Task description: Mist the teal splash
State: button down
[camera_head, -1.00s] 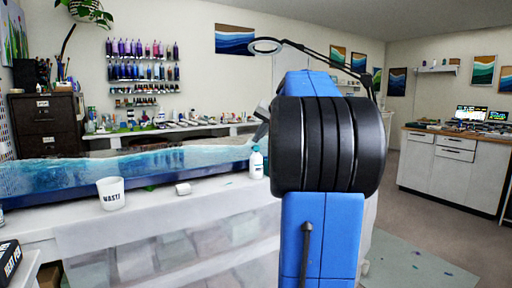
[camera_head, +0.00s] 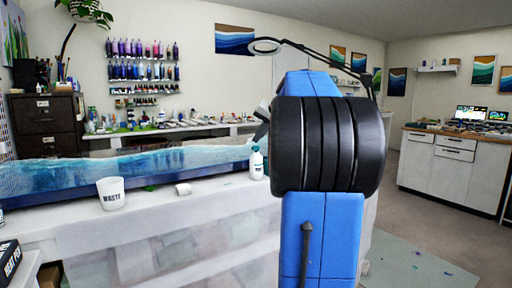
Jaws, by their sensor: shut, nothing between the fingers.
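The white bottle (camera_head: 257,164) with a teal-green cap stands upright on the covered bench, just left of my arm. Small teal specks show on the grey-green floor sheet (camera_head: 408,262) at lower right. I cannot tell whether any of these is the teal splash. My blue and black arm fills the middle of the view and hides part of the bench. A small grey-black piece sticks out left of the black joint, above the bottle. My gripper's fingers are hidden behind the arm.
A blue and white resin slab (camera_head: 130,168) lies along the white-covered bench (camera_head: 150,226). A white cup marked WASTE (camera_head: 111,193) and a small white roll (camera_head: 183,189) stand in front of it. A white cabinet (camera_head: 436,170) is at right, with open floor before it.

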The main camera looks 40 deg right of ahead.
aim_at(258, 147)
notch_tip(258, 147, up, 6)
dwell(1.0)
dwell(0.6)
jog(key=s+a+f+n+g, duration=0.1)
jog(key=s+a+f+n, duration=0.15)
jog(key=a+f, duration=0.45)
jog(key=s+a+f+n+g+y, duration=0.1)
jog(key=s+a+f, duration=0.15)
jog(key=a, duration=0.85)
jog(key=s+a+f+n+g, duration=0.1)
jog(key=s+a+f, duration=0.3)
jog(key=a, duration=0.5)
jog(key=s+a+f+n, duration=0.2)
jog(key=s+a+f, duration=0.2)
jog(key=s+f, duration=0.2)
jog(key=s+a+f+n+g, duration=0.1)
jog(key=s+a+f, duration=0.4)
jog(key=f, duration=0.5)
jog(key=s+a+f+n, duration=0.3)
jog(key=s+a+f, duration=0.2)
jog(key=s+f, duration=0.3)
jog(key=shift+s, duration=0.25)
